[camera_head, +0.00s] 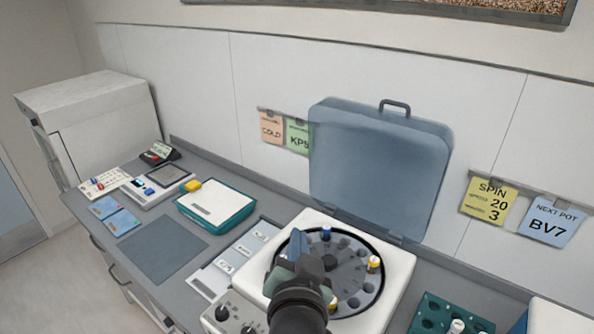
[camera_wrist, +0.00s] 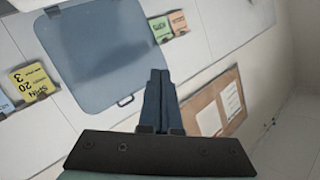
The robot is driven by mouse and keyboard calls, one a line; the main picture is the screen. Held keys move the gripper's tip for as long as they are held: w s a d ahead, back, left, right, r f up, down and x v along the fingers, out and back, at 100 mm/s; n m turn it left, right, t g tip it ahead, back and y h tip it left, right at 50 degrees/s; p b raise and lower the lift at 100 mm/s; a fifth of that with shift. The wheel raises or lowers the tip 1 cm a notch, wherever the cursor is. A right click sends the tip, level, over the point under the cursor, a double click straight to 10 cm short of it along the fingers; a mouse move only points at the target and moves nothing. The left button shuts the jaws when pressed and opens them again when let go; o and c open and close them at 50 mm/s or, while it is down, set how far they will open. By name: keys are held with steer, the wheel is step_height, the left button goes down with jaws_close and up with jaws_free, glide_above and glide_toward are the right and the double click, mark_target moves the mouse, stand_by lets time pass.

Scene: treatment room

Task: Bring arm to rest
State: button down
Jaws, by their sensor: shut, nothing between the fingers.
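My gripper (camera_head: 296,246) is above the open centrifuge (camera_head: 400,262) in the head view, with my arm coming up from the bottom edge. In the wrist view my gripper (camera_wrist: 158,78) has its two blue fingers pressed together, with nothing between them. The fingers point toward the wall and the raised lid (camera_wrist: 92,55). The centrifuge lid (camera_head: 375,165) stands open against the wall. The rotor (camera_head: 350,268) shows several tubes, among them a blue-capped one (camera_head: 326,233) and a yellow-capped one (camera_head: 374,263). My arm hides part of the rotor.
A teal rack (camera_head: 428,318) stands right of the centrifuge. A white-and-teal box (camera_head: 214,208), a scale (camera_head: 165,182) and a grey mat (camera_head: 162,249) lie to the left. Yellow (camera_head: 489,201) and blue (camera_head: 550,220) notes hang on the wall. A framed board (camera_wrist: 215,105) shows in the wrist view.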

step_height(320, 180, up, 14)
steer(key=n+t+b, duration=0.1)
steer(key=n+t, duration=0.1)
steer(key=t, duration=0.2)
steer(key=s+r+n+t+b, duration=0.1)
steer(key=s+r+n+t, duration=0.1)
steer(key=s+r+t, duration=0.2)
steer(key=s+r+n+t+b, duration=0.1)
steer(key=s+r+t, duration=0.3)
steer(key=s+r, duration=0.6)
step_height(320, 180, up, 8)
steer(key=shift+s+r+n, duration=0.2)
steer(key=shift+s+n, duration=0.05)
steer(key=shift+n, duration=0.15)
steer(key=shift+a, duration=0.1)
stand_by(0.5)
